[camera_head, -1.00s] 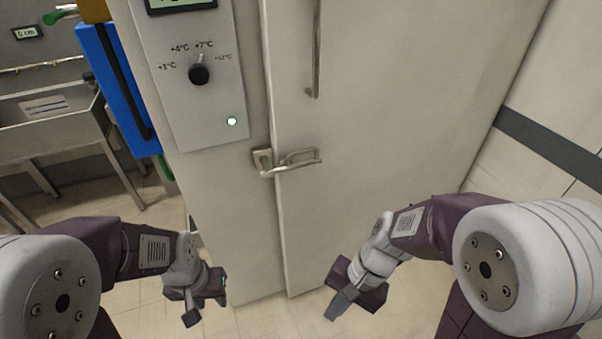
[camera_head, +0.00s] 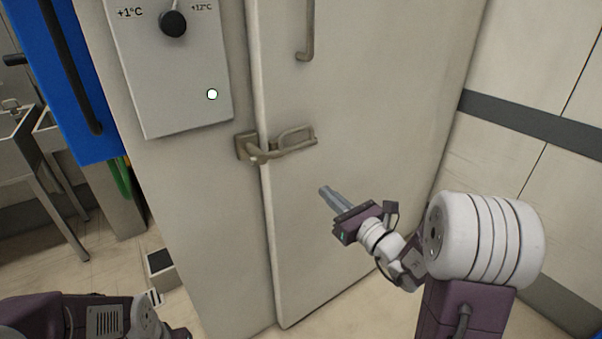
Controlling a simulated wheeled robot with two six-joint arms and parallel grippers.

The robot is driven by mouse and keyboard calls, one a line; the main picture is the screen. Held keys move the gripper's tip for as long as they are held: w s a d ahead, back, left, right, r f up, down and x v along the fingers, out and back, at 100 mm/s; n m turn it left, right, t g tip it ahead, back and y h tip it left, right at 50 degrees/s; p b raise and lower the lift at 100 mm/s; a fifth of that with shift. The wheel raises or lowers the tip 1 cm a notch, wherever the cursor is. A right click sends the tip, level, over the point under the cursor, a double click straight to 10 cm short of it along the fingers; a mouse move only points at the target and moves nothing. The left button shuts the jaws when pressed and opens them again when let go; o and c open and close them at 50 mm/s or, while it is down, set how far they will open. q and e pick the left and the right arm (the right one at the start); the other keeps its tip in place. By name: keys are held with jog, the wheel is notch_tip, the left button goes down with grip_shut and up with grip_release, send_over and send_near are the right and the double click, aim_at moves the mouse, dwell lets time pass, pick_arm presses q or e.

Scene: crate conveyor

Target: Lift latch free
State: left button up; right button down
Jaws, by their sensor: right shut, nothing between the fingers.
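The metal latch (camera_head: 282,146) sits across the seam between the cold-room door (camera_head: 355,100) and its frame. Its plate is on the frame at the left, and its looped handle reaches right over the door. The latch arm lies roughly level, against the plate. My right gripper (camera_head: 328,193) is below and to the right of the latch, apart from it, with its fingers together and pointing up-left. Nothing is between them. My left arm shows at the bottom left, but its gripper is outside the view.
A control panel (camera_head: 170,75) with a dark knob (camera_head: 172,23) is on the frame, up-left of the latch. A vertical door handle (camera_head: 306,30) is above the latch. A blue panel (camera_head: 65,80) and a metal sink stand (camera_head: 45,180) are at the left. The door face around the latch is clear.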

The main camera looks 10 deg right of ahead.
jog(key=w+a+r, duration=0.2)
jog(key=w, duration=0.3)
jog(key=w+a+r+p, duration=0.1)
jog(key=w+a+r, duration=0.1)
jog(key=w, duration=0.3)
jog(key=shift+a+r, duration=0.15)
jog(key=shift+r, duration=0.15)
jog(key=shift+w, duration=0.1)
